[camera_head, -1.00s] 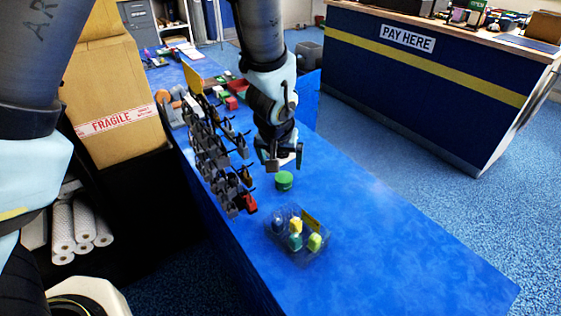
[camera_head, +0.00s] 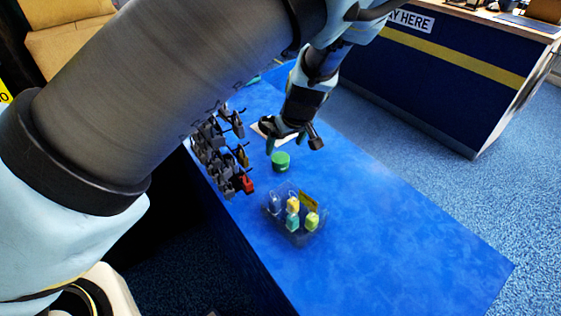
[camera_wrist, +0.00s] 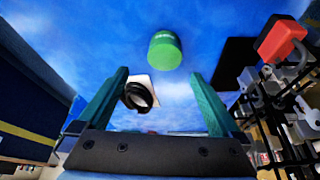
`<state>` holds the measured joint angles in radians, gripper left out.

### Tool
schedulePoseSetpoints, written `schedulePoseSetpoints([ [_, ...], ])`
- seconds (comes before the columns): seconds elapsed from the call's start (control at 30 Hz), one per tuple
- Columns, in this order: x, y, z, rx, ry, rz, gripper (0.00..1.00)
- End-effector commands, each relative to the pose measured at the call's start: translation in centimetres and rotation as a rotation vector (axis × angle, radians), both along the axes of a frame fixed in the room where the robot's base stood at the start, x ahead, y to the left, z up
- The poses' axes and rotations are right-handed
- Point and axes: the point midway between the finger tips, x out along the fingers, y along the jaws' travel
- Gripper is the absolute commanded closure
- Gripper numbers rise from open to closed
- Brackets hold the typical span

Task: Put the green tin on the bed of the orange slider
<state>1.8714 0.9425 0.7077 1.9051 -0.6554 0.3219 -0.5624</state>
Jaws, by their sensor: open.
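The green tin (camera_head: 281,162) is a short round tin standing upright on the blue bench top (camera_head: 375,220). My gripper (camera_head: 293,141) hangs above and just behind it, open and empty. In the wrist view the tin (camera_wrist: 165,52) lies ahead of the gap between the two teal fingers (camera_wrist: 158,74), apart from both. The orange slider cannot be made out in the current views; my arm covers much of the far bench.
A clear tray (camera_head: 303,238) with several small coloured items stands nearer on the bench. A rack of dark hanging pieces (camera_head: 213,150) lines the left edge. A white card with a black ring (camera_wrist: 138,97) lies near the gripper. Bench right of the tray is clear.

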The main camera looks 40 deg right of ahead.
Motion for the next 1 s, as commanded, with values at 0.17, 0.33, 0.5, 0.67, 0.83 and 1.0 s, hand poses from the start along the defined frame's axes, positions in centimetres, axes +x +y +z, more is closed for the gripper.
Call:
schedulePoseSetpoints([
  [0.17, 0.6, -0.1, -1.4, 0.000, 0.000, 0.000, 0.00],
  [0.33, 0.8, 0.3, -3.0, 0.003, 0.001, 0.001, 0.00],
  [0.5, 1.4, 0.3, -5.5, 0.001, 0.000, 0.002, 0.00],
  [0.67, 1.8, 0.2, -6.5, 0.000, 0.000, -0.001, 0.00],
  [0.83, 1.8, 0.2, -6.6, -0.001, -0.001, -0.001, 0.00],
  [1.0, 1.8, 0.2, -6.6, 0.000, 0.000, -0.001, 0.16],
])
